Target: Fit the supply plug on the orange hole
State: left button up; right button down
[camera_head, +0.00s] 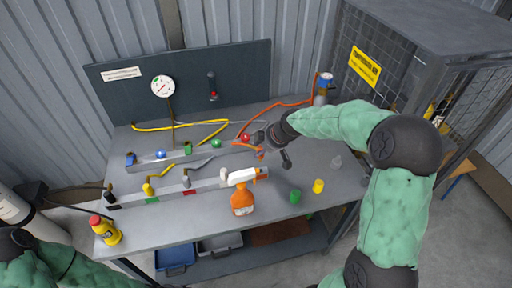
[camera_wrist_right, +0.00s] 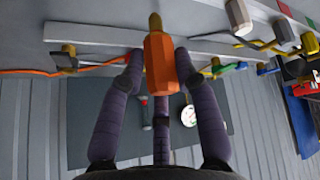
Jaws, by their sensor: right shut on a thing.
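My right gripper (camera_head: 272,147) is above the back right part of the bench. In the right wrist view its fingers are shut around an orange plug (camera_wrist_right: 160,62) with a brass tip (camera_wrist_right: 155,22). The tip points away from the palm and looks clear of the pale rail (camera_wrist_right: 100,32). In the head view the plug is small and partly hidden by the fingers. I cannot make out the orange hole; the front rail (camera_head: 205,186) has coloured patches and is partly covered by a spray bottle. Only part of my left arm shows at lower left, without its gripper.
The orange and white spray bottle (camera_head: 242,200) stands before the front rail. Green (camera_head: 295,196) and yellow (camera_head: 318,186) cylinders stand to its right. A yellow bottle (camera_head: 106,231) stands front left. Hoses and coloured fittings lie along the back. A mesh cage (camera_head: 400,55) stands at right.

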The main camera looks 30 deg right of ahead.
aim_at(261, 161)
jog(key=shift+f+b, duration=1)
jog(key=shift+f, duration=1)
jog(key=shift+f+b, duration=0.3)
jog(key=shift+b, duration=0.1)
jog(key=shift+f+b, duration=1.2)
jog(key=shift+b, duration=0.25)
dwell(1.2)
jog(key=shift+f+b, duration=0.75)
jog(key=shift+b, duration=0.25)
jog(key=c, duration=0.8)
grip_release()
jog(key=shift+c, duration=0.2)
